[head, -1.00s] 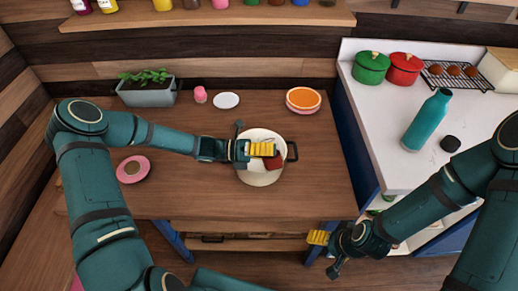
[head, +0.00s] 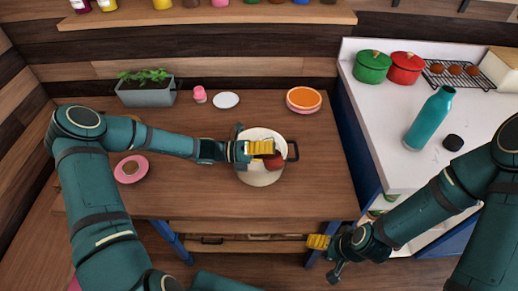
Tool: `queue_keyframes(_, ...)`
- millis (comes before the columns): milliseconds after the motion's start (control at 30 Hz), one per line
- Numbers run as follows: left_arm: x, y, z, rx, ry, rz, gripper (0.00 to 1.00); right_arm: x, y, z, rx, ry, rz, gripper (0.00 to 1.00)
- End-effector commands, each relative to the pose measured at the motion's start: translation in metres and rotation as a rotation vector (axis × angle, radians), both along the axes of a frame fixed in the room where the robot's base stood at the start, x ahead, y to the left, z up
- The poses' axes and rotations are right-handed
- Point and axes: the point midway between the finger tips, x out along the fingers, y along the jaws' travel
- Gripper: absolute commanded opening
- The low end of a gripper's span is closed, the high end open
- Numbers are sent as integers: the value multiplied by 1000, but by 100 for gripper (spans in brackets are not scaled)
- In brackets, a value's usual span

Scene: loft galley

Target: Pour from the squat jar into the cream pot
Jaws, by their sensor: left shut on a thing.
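The cream pot (head: 258,179) with dark handles stands on the wooden table. My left gripper (head: 264,147) is over the pot's opening, shut on a small reddish-brown thing, which I take to be the squat jar (head: 274,162). The jar is tilted, low over or within the pot's mouth, and partly hidden by the yellow fingers. I cannot see whether anything flows from it. My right gripper (head: 318,241) hangs empty in front of the table's right front corner; its finger opening cannot be made out.
On the table are a grey planter (head: 147,96), a pink jar (head: 199,94), a white saucer (head: 226,100), an orange-topped bowl (head: 303,99) and a pink plate (head: 127,174). A teal bottle (head: 428,119) and a dark lid (head: 453,142) are on the right counter. The table's front is clear.

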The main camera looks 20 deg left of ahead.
Motion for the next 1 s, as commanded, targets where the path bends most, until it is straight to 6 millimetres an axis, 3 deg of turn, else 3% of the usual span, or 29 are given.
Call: queue_keyframes(1000, 11, 8, -6, -85, 109, 0, 20, 1, 0, 3, 0, -2, -2, 81)
